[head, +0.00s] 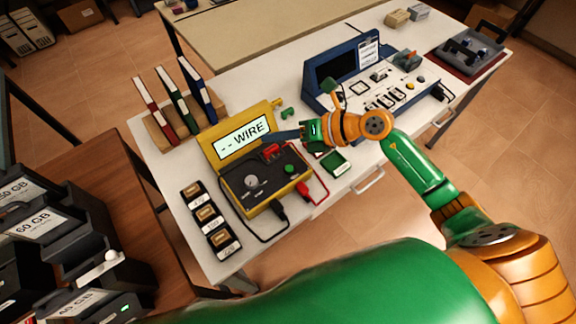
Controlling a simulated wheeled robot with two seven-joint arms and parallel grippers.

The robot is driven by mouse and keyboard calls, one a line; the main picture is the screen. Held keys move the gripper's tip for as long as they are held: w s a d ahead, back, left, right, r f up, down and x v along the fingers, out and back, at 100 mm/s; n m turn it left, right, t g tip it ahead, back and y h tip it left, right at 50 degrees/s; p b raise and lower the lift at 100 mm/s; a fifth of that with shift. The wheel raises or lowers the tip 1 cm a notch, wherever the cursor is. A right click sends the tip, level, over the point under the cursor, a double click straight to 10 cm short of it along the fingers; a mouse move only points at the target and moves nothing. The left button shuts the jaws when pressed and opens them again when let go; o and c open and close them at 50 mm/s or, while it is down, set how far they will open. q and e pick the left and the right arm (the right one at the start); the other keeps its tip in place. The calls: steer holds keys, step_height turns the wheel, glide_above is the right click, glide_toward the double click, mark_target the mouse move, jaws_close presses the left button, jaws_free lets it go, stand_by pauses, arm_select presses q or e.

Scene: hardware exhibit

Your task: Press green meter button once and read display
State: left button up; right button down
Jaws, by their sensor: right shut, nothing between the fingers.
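The yellow meter (262,197) stands open on the white table, with a dark control panel and a raised lid. Its display (242,136) reads "-- WIRE". The green button (290,169) is at the right side of the panel, beside a silver knob (250,181). My right gripper (272,138) is shut and empty, with its dark fingers pointing left at the edge of the display. In the picture it lies above the green button, apart from it. The button is in plain sight. My left gripper is not in view.
Small labelled boxes (208,218) stand left of the meter, and binders (174,103) stand behind it. Red and black leads run from the meter's front. A blue console (341,65) and a grey tray (473,54) are farther right. A small green tray (336,163) lies near the arm.

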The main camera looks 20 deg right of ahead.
mark_target(289, 168)
steer(key=d+f+h, duration=0.1)
steer(key=d+f+g+h, duration=0.1)
steer(key=d, duration=0.1)
steer(key=d+f+h, duration=0.1)
steer(key=shift+s+d+n, duration=0.2)
steer(key=shift+n, duration=0.2)
step_height(289, 168, down, 9)
steer(key=b, duration=0.7)
steer(key=shift+b, duration=0.35)
stand_by(1.2)
steer(key=shift+f+b, duration=0.35)
steer(key=shift+f+b, duration=0.4)
steer(key=shift+f, duration=0.1)
stand_by(0.4)
steer(key=shift+r, duration=0.1)
steer(key=shift+r+p, duration=0.8)
steer(key=shift+p, duration=0.05)
